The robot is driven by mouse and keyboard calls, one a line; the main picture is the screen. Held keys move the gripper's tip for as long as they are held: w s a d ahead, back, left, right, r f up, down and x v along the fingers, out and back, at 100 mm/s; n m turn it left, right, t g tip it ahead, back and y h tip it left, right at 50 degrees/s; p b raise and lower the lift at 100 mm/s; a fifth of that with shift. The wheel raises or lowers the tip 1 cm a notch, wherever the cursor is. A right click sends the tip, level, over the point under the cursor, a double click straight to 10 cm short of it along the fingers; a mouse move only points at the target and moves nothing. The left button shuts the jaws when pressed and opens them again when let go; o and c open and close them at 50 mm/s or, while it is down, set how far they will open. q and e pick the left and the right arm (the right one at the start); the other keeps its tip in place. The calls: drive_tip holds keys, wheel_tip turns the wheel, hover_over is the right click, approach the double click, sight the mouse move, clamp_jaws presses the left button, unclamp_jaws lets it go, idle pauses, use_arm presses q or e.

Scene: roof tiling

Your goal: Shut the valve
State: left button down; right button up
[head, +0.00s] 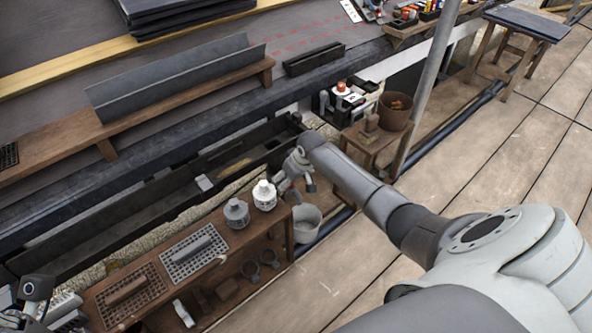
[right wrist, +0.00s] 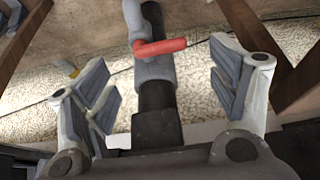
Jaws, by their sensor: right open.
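The valve's red lever (right wrist: 160,47) shows in the right wrist view, sticking out to the right across a grey pipe body (right wrist: 153,72). The pipe runs up and down the picture. My right gripper (right wrist: 162,85) is open, with one finger on each side of the pipe and the lever between and slightly beyond the fingertips. The fingers look apart from the lever. In the head view my right gripper (head: 298,178) is low beside the gutter, and the valve is not clearly made out there. My left gripper (head: 35,290) is at the lower left edge, partly cut off.
A grey bucket (head: 306,222) stands close to my right gripper. A wooden stool (head: 365,150), a brown pot (head: 394,110) and a grey pole (head: 430,85) are to the right. Floorboards are clear at right.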

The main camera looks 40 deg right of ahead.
drive_tip(key=v, duration=0.7)
drive_tip(key=shift+r, duration=0.1)
drive_tip(key=shift+s, duration=0.1)
idle(0.4)
